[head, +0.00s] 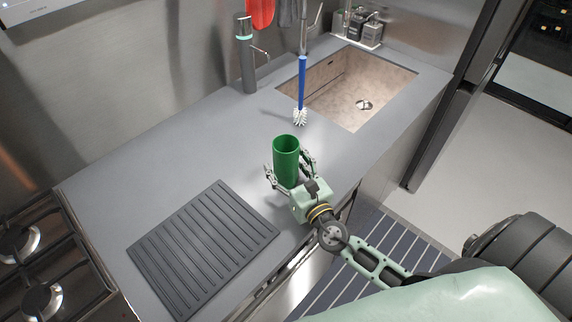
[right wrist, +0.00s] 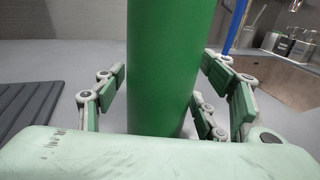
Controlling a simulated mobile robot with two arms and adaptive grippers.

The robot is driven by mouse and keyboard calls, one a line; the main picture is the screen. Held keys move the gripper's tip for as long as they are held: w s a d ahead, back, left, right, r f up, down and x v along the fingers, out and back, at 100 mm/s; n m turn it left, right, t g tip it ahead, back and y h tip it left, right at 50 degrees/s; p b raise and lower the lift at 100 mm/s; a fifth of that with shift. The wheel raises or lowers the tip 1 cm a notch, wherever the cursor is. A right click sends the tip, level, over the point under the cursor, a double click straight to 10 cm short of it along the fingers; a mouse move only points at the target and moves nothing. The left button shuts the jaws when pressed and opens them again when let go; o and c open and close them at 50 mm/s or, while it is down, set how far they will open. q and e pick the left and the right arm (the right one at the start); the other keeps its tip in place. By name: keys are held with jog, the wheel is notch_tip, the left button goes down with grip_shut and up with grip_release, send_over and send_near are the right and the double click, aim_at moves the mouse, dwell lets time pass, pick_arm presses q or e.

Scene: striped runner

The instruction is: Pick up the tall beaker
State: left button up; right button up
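The tall beaker (head: 286,158) is a plain green cylinder standing upright on the grey counter. It also fills the middle of the right wrist view (right wrist: 164,70), its top cut off by the frame. My right gripper (head: 288,168) is at the beaker from the near side, with fingers on its left and right. In the right wrist view the fingers (right wrist: 164,78) are spread, with narrow gaps between the pads and the beaker's sides. My left gripper is not in view.
A ridged dark drying mat (head: 203,245) lies left of the beaker. A blue-handled brush (head: 302,85), a dark bottle-shaped dispenser (head: 246,60) and the sink (head: 350,85) are behind. A gas hob (head: 45,265) is at far left.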

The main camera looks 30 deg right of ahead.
jog(key=c, duration=1.1)
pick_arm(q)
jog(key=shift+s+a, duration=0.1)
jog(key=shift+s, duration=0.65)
pick_arm(e)
jog(key=shift+o, duration=0.2)
jog(key=shift+r, duration=0.2)
